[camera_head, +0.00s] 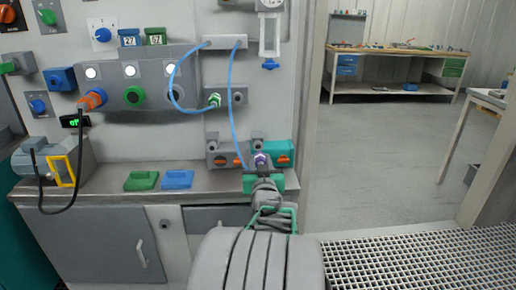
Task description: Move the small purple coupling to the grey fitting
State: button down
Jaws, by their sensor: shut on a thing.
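The small purple coupling (260,160) shows at my gripper (262,170), just in front of the lower grey and teal blocks. My gripper is shut on it, and its jaws hide part of it. A light blue hose (232,110) hangs from the grey bar and ends close to the coupling. A grey fitting (239,97) appears on the right of the grey block on the wall, up and left of my gripper. A green coupling (214,100) with the other hose sits left of it. Small grey parts also show on the lower blocks, and I cannot tell which fitting is meant.
The lower grey block (216,148) and teal block (291,147) carry orange knobs. A grey panel (158,92) with an orange plug is at left. Green (142,181) and blue (177,179) pads lie on the counter (105,190). Open floor lies to the right.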

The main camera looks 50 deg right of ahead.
jog(key=w+a+f+n+t+y, duration=0.25)
jog(key=w+a, duration=0.35)
jog(key=a, duration=0.5)
jog(key=w+a+f+n+t+y, duration=0.2)
jog(key=w+a+f+y, duration=0.15)
jog(key=w+a, duration=0.6)
jog(key=s+a+f+n+t+y, duration=0.1)
jog(key=a+f+n+y, duration=0.1)
jog(key=a, duration=1)
jog(key=s+a+f+n+y, duration=0.1)
jog(key=a+y, duration=0.4)
jog(key=a, duration=0.7)
jog(key=shift+s+f+n+t+y, duration=0.2)
jog(key=shift+f+n+t+y, duration=0.15)
jog(key=shift+f+n, duration=0.65)
jog(key=shift+r, duration=0.15)
